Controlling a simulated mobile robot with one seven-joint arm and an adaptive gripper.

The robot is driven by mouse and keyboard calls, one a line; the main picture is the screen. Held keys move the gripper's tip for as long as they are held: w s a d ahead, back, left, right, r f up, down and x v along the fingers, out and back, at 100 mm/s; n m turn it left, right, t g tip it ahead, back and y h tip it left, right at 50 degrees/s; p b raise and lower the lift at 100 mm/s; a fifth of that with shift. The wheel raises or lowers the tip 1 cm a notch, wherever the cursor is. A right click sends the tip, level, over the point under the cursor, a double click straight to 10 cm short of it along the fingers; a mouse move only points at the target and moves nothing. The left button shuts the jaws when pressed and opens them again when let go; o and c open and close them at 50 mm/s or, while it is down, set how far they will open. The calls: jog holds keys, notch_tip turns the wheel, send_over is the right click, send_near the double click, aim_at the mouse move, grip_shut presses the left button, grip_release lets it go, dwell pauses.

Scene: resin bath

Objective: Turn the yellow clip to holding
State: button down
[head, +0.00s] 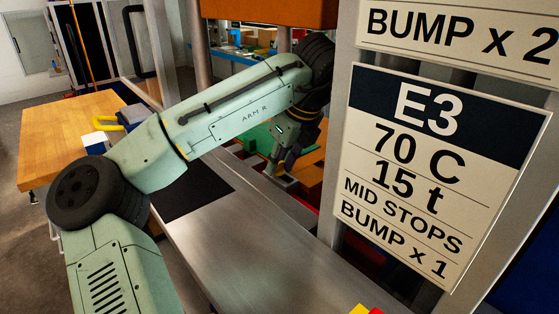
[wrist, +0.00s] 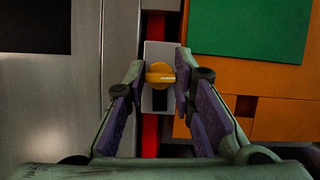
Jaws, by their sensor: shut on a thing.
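The yellow clip (wrist: 160,72) sits on a small grey plate (wrist: 158,49) over a red strip in the wrist view. It lies crosswise, its longer side running left to right in the picture. My gripper (wrist: 161,78) has its two purple-padded fingers on either side of the clip and is shut on it. In the head view my gripper (head: 281,158) reaches down beyond the metal counter, beside the orange structure. The clip cannot be made out there; my arm and gripper cover that spot.
A green panel (wrist: 250,28) lies on the orange surface (wrist: 282,121) to the right. A metal counter (head: 255,225) with a black mat (head: 195,195) is on the left. A sign reading E3 (head: 432,165) hangs at right. A wooden table (head: 50,140) stands at far left.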

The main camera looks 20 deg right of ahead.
jog(key=n+y, duration=0.1)
jog(key=n, duration=0.3)
jog(key=shift+g, duration=0.4)
jog(key=n+g+y, duration=0.1)
jog(key=n, duration=0.2)
jog(key=shift+w+n, duration=0.1)
jog(key=shift+n, duration=0.2)
jog(key=n+g, duration=0.1)
jog(key=n, duration=0.2)
jog(key=n+g, duration=0.1)
jog(key=n, duration=0.2)
jog(key=shift+w+d+g+y, duration=0.1)
jog(key=shift+g+y, duration=0.3)
jog(key=shift+n, duration=0.4)
jog(key=c, duration=1.4)
grip_release()
jog(key=shift+o, duration=0.2)
